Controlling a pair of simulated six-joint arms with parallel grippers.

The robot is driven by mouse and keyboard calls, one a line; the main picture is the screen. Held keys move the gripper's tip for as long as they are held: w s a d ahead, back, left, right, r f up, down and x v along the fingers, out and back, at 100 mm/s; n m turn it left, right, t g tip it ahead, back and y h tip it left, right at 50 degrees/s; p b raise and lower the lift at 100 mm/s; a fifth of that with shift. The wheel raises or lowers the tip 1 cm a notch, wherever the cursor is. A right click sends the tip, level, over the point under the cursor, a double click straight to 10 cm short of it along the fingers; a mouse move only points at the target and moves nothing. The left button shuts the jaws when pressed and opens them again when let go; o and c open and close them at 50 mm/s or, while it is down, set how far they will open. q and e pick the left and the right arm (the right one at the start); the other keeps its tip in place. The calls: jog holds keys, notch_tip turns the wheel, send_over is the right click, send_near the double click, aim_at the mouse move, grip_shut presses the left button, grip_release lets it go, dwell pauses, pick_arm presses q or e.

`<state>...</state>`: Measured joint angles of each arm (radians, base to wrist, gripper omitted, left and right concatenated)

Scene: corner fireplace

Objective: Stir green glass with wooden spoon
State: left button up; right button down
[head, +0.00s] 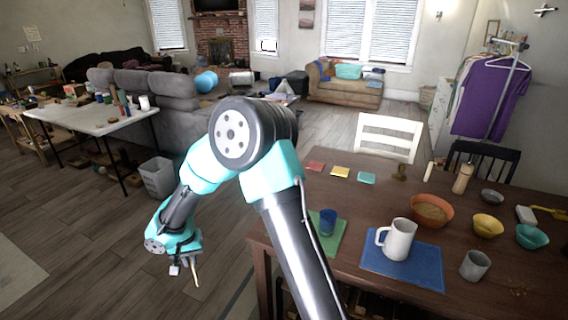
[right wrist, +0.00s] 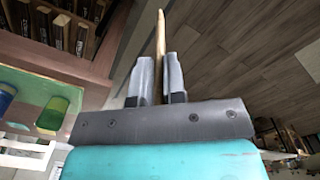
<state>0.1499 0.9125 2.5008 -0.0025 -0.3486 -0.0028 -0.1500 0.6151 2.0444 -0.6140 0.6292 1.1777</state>
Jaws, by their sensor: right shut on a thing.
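My right gripper (head: 184,267) hangs over the floor to the left of the dining table in the head view. It is shut on the wooden spoon (head: 196,274), which points downward. The green glass (right wrist: 52,113) shows at the left of the right wrist view, beside a blue cup (right wrist: 6,98). In the head view my own arm hides the green glass. My left gripper is not in view.
The blue cup (head: 328,222) stands on a green mat (head: 330,243) near the table's left edge. A white pitcher (head: 398,240) stands on a blue mat (head: 375,265). Bowls (head: 432,211) and a grey cup (head: 475,265) are farther right. A bin (head: 158,178) stands on the floor.

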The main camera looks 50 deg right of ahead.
jog(key=w+d+r+m, duration=0.1)
jog(key=d+r+m, duration=0.2)
jog(key=d+m, duration=0.55)
jog(key=w+d+r+m, duration=0.2)
jog(key=d+r+m, duration=0.15)
jog(key=d, duration=0.95)
jog(key=w+d+r+m, duration=0.1)
jog(key=d+r+m, duration=0.35)
jog(key=d, duration=0.55)
jog(key=s+d+r+m, duration=0.2)
jog(key=d+m, duration=0.1)
jog(key=d, duration=0.3)
jog(key=s+d+r+m, duration=0.2)
jog(key=d+m, duration=0.1)
jog(key=d, duration=0.3)
jog(key=shift+s+m, duration=0.25)
jog(key=shift+m, duration=0.1)
jog(key=shift+f, duration=0.2)
notch_tip(320, 180, down, 14)
